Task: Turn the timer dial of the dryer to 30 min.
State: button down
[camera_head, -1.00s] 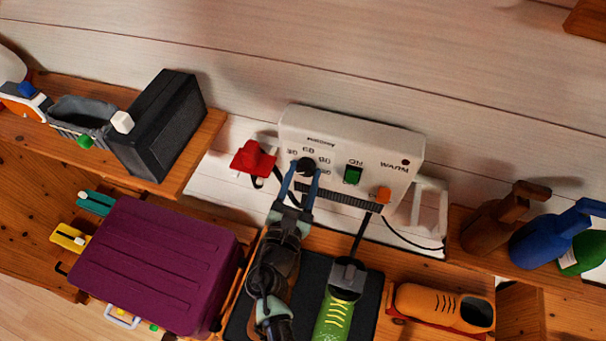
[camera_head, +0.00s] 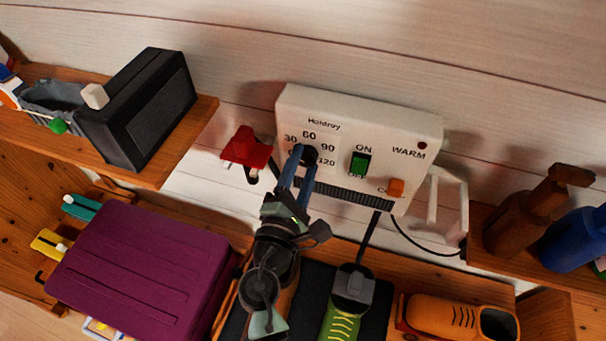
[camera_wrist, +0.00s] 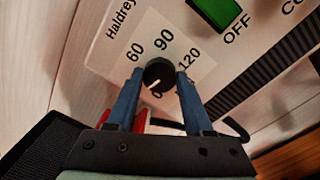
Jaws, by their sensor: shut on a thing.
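The dryer (camera_head: 375,128) is a white wall box marked 30, 60, 90 and 120. Its black timer dial (camera_wrist: 157,71) has a short white mark. In the wrist view the mark points down-left, between the 0 below and the left finger, which hides the 30. My gripper (camera_head: 304,157) is shut on the dial, one blue finger on each side; it also shows in the wrist view (camera_wrist: 158,77). In the head view the fingers cover much of the dial, and its mark cannot be made out.
A green switch (camera_head: 361,164) and an orange button (camera_head: 396,187) sit right of the dial. A red object (camera_head: 246,148) is just left of the dryer. A black box (camera_head: 140,108) stands on the left shelf. A purple case (camera_head: 145,265) and a green shoe (camera_head: 340,326) are below.

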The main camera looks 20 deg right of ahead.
jog(key=shift+f+m+b, duration=0.1)
jog(key=shift+m+b, duration=1.25)
jog(key=shift+m, duration=0.15)
jog(key=shift+c, duration=1.4)
grip_release()
jog(key=shift+s+a+b, duration=0.3)
jog(key=shift+s+a, duration=0.05)
jog(key=shift+s, duration=0.1)
jog(key=b+v, duration=0.3)
jog(key=v, duration=0.8)
jog(key=shift+s+a, duration=0.25)
jog(key=shift+s, duration=0.1)
